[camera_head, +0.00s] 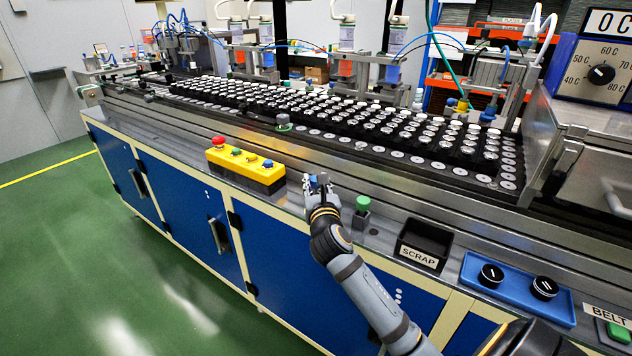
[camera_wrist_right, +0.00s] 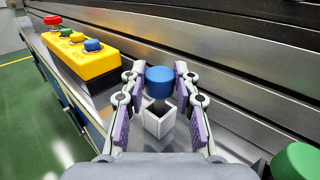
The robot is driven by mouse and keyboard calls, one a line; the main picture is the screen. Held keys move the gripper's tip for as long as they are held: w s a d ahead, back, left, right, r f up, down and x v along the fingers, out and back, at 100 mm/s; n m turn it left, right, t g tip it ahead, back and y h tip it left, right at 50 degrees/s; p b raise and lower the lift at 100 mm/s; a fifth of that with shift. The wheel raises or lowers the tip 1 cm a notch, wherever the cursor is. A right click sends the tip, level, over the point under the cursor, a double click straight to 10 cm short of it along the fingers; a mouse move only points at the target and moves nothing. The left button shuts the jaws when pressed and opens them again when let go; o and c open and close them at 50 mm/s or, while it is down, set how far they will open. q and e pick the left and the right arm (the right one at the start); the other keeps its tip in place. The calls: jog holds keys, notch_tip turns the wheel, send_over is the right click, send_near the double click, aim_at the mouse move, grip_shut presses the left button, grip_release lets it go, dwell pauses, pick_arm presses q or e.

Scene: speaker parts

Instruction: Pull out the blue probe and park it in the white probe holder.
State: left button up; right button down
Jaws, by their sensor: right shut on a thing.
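The blue probe (camera_wrist_right: 159,81) shows in the right wrist view as a round blue cap between my right gripper's fingers (camera_wrist_right: 160,96). My right gripper is shut on it. The white probe holder (camera_wrist_right: 158,121), a small square open-topped box, is directly below the cap. The probe's lower part shows at the holder's opening, but I cannot tell how deep it reaches. In the head view my right gripper (camera_head: 318,181) is over the bench ledge, and its fingers mostly hide the probe and holder. My left gripper is not in view.
A yellow button box (camera_head: 246,166) is left of my right gripper. A green-topped piece (camera_head: 363,203) stands close to its right. Farther right are the black scrap bin (camera_head: 425,243) and a blue two-knob panel (camera_head: 517,287). A metal rail and conveyor (camera_head: 400,165) run behind.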

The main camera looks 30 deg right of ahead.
jog(key=shift+f, duration=0.6)
jog(key=c, duration=0.9)
grip_release()
jog(key=shift+c, duration=0.2)
jog(key=v, duration=1.2)
